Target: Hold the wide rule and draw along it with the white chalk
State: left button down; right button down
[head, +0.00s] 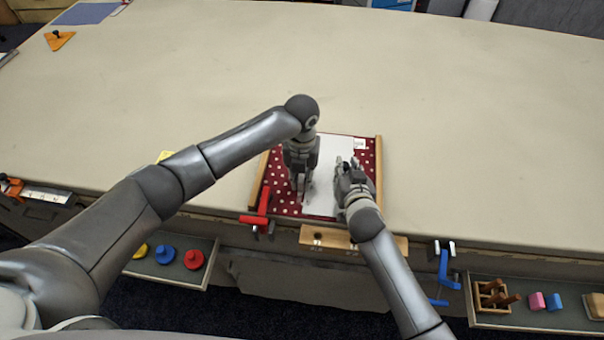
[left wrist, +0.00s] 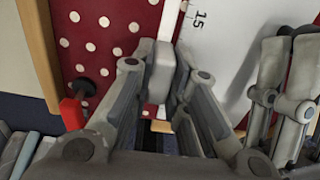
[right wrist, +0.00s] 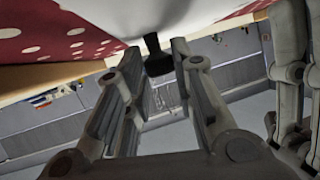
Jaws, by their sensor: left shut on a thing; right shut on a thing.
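The wide rule (head: 322,190) is a broad white plate lying on red cloth with white dots (head: 277,172). Its left edge shows ticks and the figure 15 in the left wrist view (left wrist: 235,50). My left gripper (head: 304,196) is over that left edge, shut on a pale grey-white block, which I take as the white chalk (left wrist: 159,75). A pale strip runs on the cloth beside the edge. My right gripper (head: 347,166) is over the rule, shut on a black knob (right wrist: 158,62) whose stem meets the white surface. The chalk's tip is hidden.
Wooden strips (head: 379,165) flank the cloth. A red clamp (head: 263,212) stands at its front left, a blue clamp (head: 446,268) at the table's front edge further right. Low trays (head: 140,268) hold loose pieces.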

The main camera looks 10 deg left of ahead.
pick_arm(q)
jog(key=shift+s, duration=1)
jog(key=shift+s, duration=0.1)
jog(key=shift+s, duration=0.85)
jog(key=shift+s, duration=3)
notch_tip(320, 180, up, 7)
jog(key=shift+w, duration=0.1)
